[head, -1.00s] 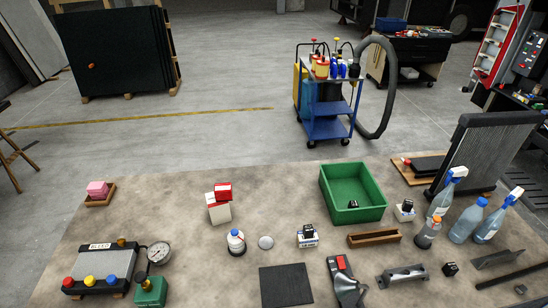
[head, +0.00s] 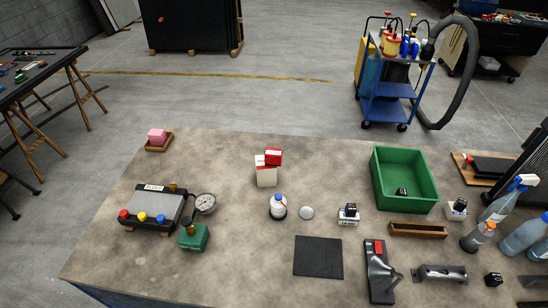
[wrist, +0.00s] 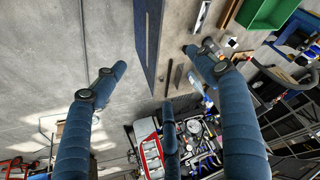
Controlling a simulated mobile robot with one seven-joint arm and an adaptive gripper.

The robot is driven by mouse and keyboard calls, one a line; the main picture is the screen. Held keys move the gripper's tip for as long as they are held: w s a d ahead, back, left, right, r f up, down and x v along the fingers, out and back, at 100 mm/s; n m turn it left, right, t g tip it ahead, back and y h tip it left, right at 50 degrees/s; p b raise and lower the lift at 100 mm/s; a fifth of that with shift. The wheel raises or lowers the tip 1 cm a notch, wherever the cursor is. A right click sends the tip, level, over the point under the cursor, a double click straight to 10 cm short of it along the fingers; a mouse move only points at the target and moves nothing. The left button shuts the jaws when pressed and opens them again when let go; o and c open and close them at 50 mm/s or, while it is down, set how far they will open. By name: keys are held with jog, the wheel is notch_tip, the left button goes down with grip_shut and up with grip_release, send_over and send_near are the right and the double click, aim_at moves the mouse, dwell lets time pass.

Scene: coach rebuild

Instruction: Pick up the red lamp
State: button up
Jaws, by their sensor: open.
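No thing in the head view is plainly a red lamp. Three candidates show red: a small red domed cap (head: 125,214) at the left end of the grey box marked BLEED (head: 155,206), a red block (head: 273,157) on a white carton (head: 266,176), and a red square (head: 379,247) on a dark grey tool. I cannot tell which is the lamp. My gripper (wrist: 157,75) shows in the wrist view with its blue fingers spread wide and nothing between them. It is not in the head view, and no candidate can be made out clearly near its fingers.
The workbench (head: 225,230) also holds a green bin (head: 405,180), a black mat (head: 318,257), a gauge (head: 205,203), a white bottle (head: 278,206) and spray bottles at right. A blue cart (head: 390,90) stands beyond it. Bare bench lies around the white carton.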

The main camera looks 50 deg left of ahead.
jog(key=w+a+r+n+g+y+p, duration=0.1)
jog(key=w+a+r+p, duration=0.1)
jog(key=w+a+r, duration=0.4)
jog(key=w+a+r+n+p, duration=0.1)
jog(key=w+a+r+p, duration=0.2)
jog(key=w+a, duration=0.55)
jog(key=w+a+n+g+p, duration=0.15)
jog(key=w+a, duration=0.35)
jog(key=a, duration=0.6)
jog(key=w+a+n+p, duration=0.15)
jog(key=w+a, duration=0.35)
jog(key=a, duration=0.6)
jog(key=s+a+f+n+g+p, duration=0.15)
jog(key=a+f, duration=0.25)
jog(key=a, duration=0.8)
jog(key=a+f+n+p, duration=0.1)
jog(key=a+f+p, duration=0.25)
jog(key=a, duration=0.85)
jog(key=s+a+f+p, duration=0.1)
jog(key=s+a+f, duration=0.5)
jog(key=a, duration=0.4)
jog(key=s+a+f+n+p, duration=0.1)
jog(key=s+a+f, duration=0.4)
jog(key=a, duration=0.5)
jog(key=shift+s+a+f+g+p, duration=0.3)
jog(key=shift+s+f+p, duration=0.15)
jog(key=shift+f, duration=0.4)
jog(key=shift+w+f+n, duration=0.1)
jog(key=shift+n, duration=0.15)
